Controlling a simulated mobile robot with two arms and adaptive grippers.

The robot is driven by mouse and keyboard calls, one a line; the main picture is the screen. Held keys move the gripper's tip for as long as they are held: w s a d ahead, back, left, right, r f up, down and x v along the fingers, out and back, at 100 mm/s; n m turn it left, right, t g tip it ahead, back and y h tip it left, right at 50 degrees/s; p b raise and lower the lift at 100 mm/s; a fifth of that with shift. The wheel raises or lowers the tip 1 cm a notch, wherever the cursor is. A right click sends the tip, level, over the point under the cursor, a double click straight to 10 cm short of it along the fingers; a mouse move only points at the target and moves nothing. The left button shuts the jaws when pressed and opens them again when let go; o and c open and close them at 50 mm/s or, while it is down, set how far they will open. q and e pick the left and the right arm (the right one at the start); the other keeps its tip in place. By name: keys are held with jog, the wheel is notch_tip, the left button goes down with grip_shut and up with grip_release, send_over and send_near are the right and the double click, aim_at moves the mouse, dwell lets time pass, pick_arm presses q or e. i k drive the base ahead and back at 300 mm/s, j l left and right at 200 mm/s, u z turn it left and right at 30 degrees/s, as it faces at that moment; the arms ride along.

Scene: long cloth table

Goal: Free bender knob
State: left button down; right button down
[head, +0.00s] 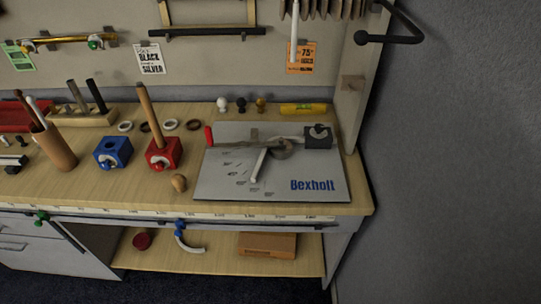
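The bender is a grey metal plate (225,185) marked "Bexholt", lying at the right end of a wooden workbench. A bar with an upright red grip (208,136) runs across its back to a round grey former (283,148). A pale rod (258,165) slants across the plate near the former. A dark block (318,141) stands at the back right of the plate, with a small dark knob (318,129) on it. I cannot tell whether that knob is tight or loose. Neither of my grippers shows in the head view.
Left of the bender stand a red block (164,155) holding a wooden rod, a blue block (113,152) and a small wooden knob (179,183). White, black and brass knobs (261,104) and a yellow level (303,109) lie behind. A post (350,110) rises at the right.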

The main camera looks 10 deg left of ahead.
aim_at(319, 127)
jog(key=i+j+z, duration=0.1)
jog(key=j+z, duration=0.8)
